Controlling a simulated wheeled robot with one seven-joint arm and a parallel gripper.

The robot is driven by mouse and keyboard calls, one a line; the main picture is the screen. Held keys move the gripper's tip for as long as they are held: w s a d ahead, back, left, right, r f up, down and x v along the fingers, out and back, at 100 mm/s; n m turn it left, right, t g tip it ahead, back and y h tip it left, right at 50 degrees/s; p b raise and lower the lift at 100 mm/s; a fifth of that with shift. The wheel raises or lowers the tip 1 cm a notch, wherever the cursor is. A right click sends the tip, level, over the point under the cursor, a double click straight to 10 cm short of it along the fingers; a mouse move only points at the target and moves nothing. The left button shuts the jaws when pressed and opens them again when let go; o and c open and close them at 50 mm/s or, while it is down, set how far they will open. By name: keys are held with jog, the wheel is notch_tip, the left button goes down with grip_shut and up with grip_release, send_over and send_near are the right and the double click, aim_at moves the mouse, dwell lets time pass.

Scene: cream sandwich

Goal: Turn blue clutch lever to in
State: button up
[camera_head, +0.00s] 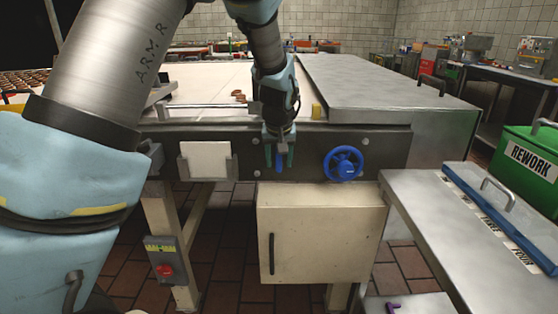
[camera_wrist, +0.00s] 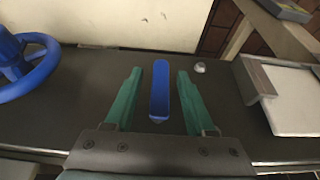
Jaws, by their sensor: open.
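The blue clutch lever (camera_wrist: 160,90) is on the dark side panel of the machine. In the wrist view it lies between the two green fingers of my gripper (camera_wrist: 158,95), with a gap on each side. My gripper is open around the lever and does not appear to touch it. In the head view my gripper (camera_head: 280,157) points down in front of the panel, and the blue lever (camera_head: 279,162) shows between its fingers. The lever's pivot and any in or out marking cannot be made out.
A blue handwheel (camera_head: 343,163) is on the same panel, right of the lever. A pale plate in a holder (camera_head: 205,161) is to the left. A cream cabinet (camera_head: 322,235) hangs below. A metal-topped bench (camera_head: 430,225) stands at right, with a green REWORK bin (camera_head: 530,155).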

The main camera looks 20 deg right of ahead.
jog(key=shift+w+f, duration=0.1)
jog(key=shift+f, duration=0.1)
jog(key=shift+c, duration=0.2)
grip_shut()
dwell(1.2)
